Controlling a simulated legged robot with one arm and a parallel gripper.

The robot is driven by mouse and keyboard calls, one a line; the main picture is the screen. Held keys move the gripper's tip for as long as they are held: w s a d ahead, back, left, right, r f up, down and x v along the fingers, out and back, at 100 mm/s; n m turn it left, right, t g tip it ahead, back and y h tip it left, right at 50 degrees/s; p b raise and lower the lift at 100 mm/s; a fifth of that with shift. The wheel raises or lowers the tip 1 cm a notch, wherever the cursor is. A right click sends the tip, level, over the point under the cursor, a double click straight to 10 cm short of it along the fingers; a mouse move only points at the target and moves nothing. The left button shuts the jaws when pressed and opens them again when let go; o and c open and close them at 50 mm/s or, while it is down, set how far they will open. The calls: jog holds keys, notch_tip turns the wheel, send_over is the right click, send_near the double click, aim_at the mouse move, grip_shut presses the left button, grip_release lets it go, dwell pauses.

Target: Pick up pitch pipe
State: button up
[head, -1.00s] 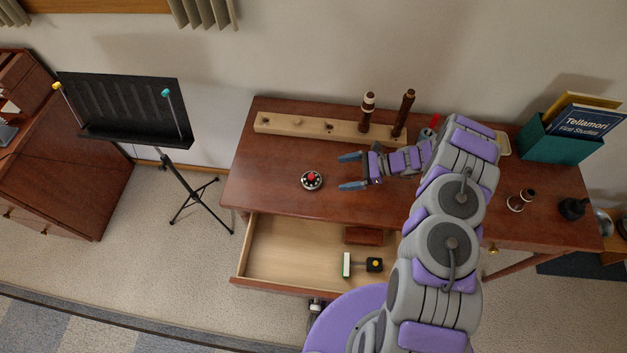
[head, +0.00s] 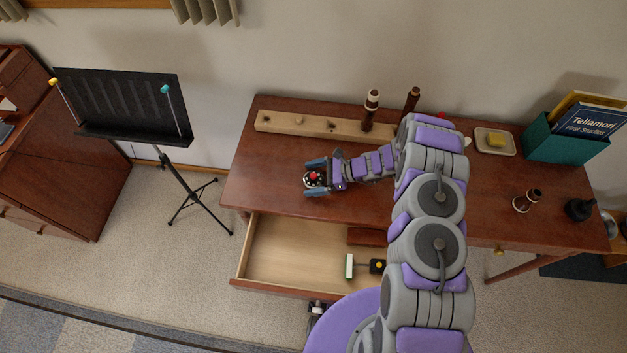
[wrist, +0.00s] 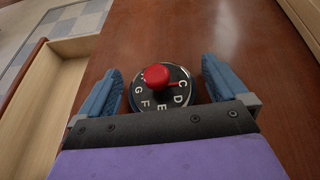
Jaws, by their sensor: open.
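The pitch pipe (head: 312,182) is a small round black disc with pale note letters and a red knob on top. It lies on the brown desk top (head: 262,181), left of the middle. My gripper (head: 316,177) is open, with its two blue fingers on either side of the pitch pipe. In the wrist view the pitch pipe (wrist: 163,88) sits between the spread fingers of my gripper (wrist: 160,88). A gap shows on each side, so the fingers do not appear to touch it. Its near edge is partly hidden by the gripper body.
The open drawer (head: 285,250) below holds a brown block and a small green-and-white item. A wooden rack (head: 290,124) with upright dark pieces stands behind. A yellow block on a dish (head: 495,141) and a teal book box (head: 562,147) are at right. A music stand (head: 120,105) is left.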

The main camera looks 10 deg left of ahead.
jog(key=shift+a, duration=0.15)
jog(key=shift+d, duration=0.35)
jog(key=c, duration=0.6)
jog(key=shift+a, duration=0.2)
jog(key=c, duration=0.4)
jog(key=shift+r, duration=0.15)
